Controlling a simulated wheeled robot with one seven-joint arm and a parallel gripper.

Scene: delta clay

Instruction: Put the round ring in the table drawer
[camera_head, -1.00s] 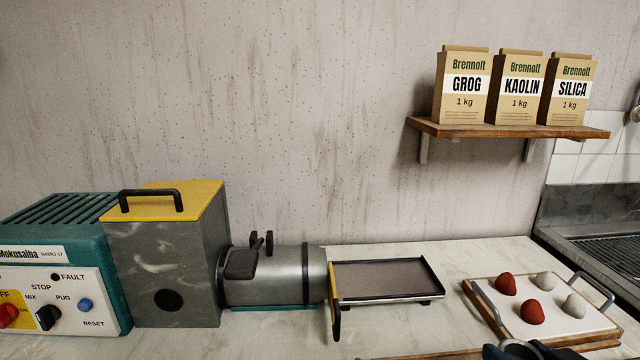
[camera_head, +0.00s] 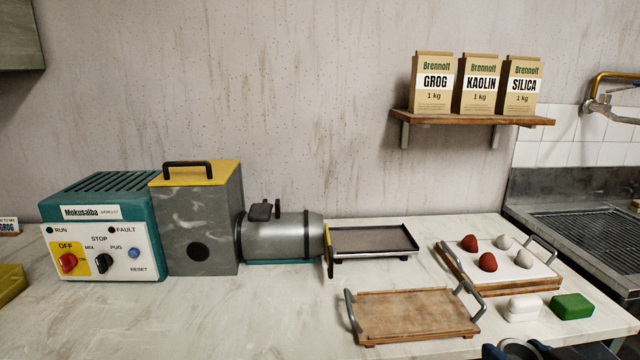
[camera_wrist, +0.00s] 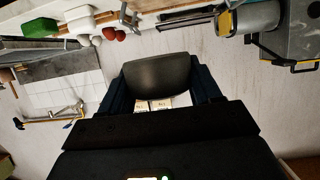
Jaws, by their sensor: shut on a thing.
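My gripper (camera_wrist: 158,92) is shut on a dark, rounded thing (camera_wrist: 157,74), which fills the space between its two dark blue fingers in the wrist view. It is likely the round ring, but its full shape and any hole are hidden there. In the head view my gripper (camera_head: 517,349) shows only at the bottom edge, with a dark curved rim (camera_head: 518,346) between the fingers. It is in front of the worktop (camera_head: 270,325). The table drawer is not in view.
A pug mill (camera_head: 195,215) stands on the left of the worktop, with a low dark tray (camera_head: 372,240) at its outlet. An empty wooden tray (camera_head: 415,312), a tray with red and white lumps (camera_head: 487,262), and white (camera_head: 523,308) and green (camera_head: 572,306) blocks lie right.

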